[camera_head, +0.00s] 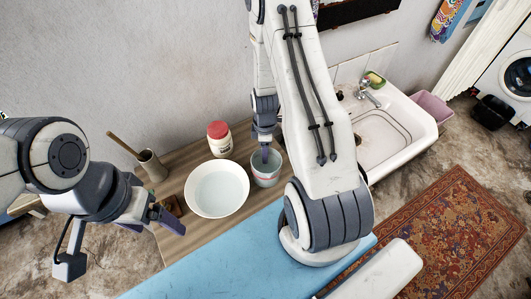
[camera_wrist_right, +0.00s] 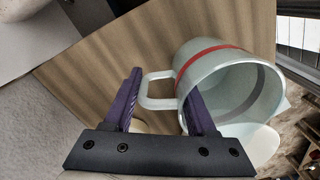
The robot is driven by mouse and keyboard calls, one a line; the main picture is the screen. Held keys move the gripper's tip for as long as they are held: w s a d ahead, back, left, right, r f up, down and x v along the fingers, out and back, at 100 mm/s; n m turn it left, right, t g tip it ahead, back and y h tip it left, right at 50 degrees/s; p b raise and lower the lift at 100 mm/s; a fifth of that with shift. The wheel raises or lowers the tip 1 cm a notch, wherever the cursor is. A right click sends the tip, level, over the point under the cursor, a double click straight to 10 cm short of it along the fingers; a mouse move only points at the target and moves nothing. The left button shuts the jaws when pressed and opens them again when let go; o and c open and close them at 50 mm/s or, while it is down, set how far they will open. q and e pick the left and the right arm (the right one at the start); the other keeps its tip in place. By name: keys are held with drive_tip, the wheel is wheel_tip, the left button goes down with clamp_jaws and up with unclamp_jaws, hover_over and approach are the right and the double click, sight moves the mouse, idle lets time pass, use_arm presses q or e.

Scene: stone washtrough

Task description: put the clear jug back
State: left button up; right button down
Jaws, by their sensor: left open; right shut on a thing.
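The clear jug (camera_head: 266,176), pale with a red band, is at the right end of the wooden counter in the head view. In the right wrist view the jug (camera_wrist_right: 232,88) shows its open mouth and its handle (camera_wrist_right: 150,92). My right gripper (camera_head: 264,150) is shut on the jug at the handle side; its fingers (camera_wrist_right: 160,103) are on either side of the handle loop. The jug looks roughly upright; I cannot tell if its base touches the counter. My left gripper (camera_head: 158,216) is open and empty, left of the white bowl.
A white bowl (camera_head: 217,190) sits left of the jug. A white sink (camera_head: 395,125) with a tap is at right. A blue surface (camera_head: 220,262) lies in front.

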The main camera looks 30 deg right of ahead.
drive_tip(key=shift+c, duration=1.1)
unclamp_jaws()
drive_tip(key=shift+r, duration=0.5)
wheel_tip(320, 180, up, 11)
drive_tip(key=shift+b, duration=1.05)
drive_tip(key=s+a+r, duration=0.1)
drive_tip(key=a+r, duration=0.5)
drive_tip(key=a, duration=0.5)
drive_tip(key=s+a+r+m, duration=0.2)
drive_tip(key=s+a+r, duration=0.1)
drive_tip(key=s+a, duration=0.3)
drive_tip(key=s+a+r+m, duration=0.2)
drive_tip(key=s+a+r, duration=0.2)
drive_tip(key=s+a, duration=0.3)
drive_tip(key=s, duration=0.4)
drive_tip(key=shift+s+a+y, duration=0.15)
drive_tip(key=shift+s+y, duration=0.05)
drive_tip(key=shift+y, duration=0.2)
